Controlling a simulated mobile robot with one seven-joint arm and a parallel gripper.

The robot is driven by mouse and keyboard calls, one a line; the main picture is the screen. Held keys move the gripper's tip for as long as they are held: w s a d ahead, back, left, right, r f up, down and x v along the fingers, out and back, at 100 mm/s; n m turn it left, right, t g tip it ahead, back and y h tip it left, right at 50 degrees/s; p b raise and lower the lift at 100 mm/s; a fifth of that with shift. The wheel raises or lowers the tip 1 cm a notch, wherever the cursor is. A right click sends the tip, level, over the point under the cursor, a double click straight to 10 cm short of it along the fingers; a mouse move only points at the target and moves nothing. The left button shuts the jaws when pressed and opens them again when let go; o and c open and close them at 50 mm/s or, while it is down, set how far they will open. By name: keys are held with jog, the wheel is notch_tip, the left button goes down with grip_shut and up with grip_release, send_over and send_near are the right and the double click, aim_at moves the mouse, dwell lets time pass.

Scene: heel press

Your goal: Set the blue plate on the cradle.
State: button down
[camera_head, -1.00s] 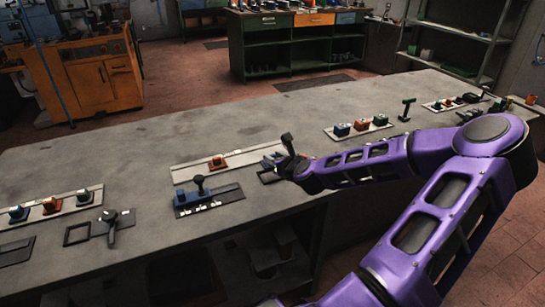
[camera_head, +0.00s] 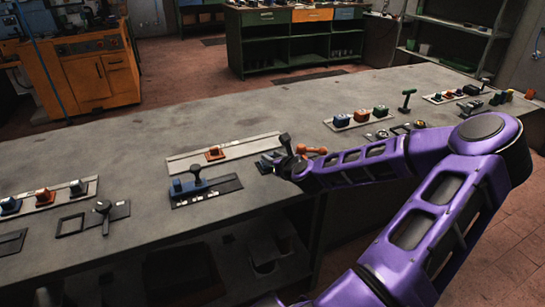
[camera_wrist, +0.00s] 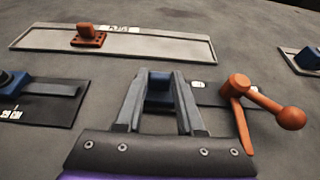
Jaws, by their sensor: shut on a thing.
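A blue block, apparently the blue plate (camera_wrist: 158,88), is between the fingers of my gripper (camera_wrist: 160,108) in the wrist view. My gripper is shut on it, low over a dark base strip (camera_wrist: 222,93). The fingers hide much of the block, so I cannot tell whether it touches the strip. In the head view my gripper (camera_head: 278,163) is at the bench, right of a blue piece with a black knob (camera_head: 190,186). I cannot tell for sure which part is the cradle.
An orange lever with a ball end (camera_wrist: 255,98) stands close to the right of my fingers. A pale tray (camera_wrist: 150,48) with an orange block (camera_wrist: 88,36) lies beyond. More trays of coloured blocks stand at the left (camera_head: 45,195) and right (camera_head: 360,120).

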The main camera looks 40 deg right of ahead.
jog(key=shift+f, duration=0.4)
jog(key=shift+c, duration=2.2)
grip_release()
jog(key=p+v, duration=1)
jog(key=v, duration=0.7)
jog(key=shift+r, duration=0.2)
jog(key=shift+s+a+f, duration=0.15)
jog(key=shift+s+f, duration=0.05)
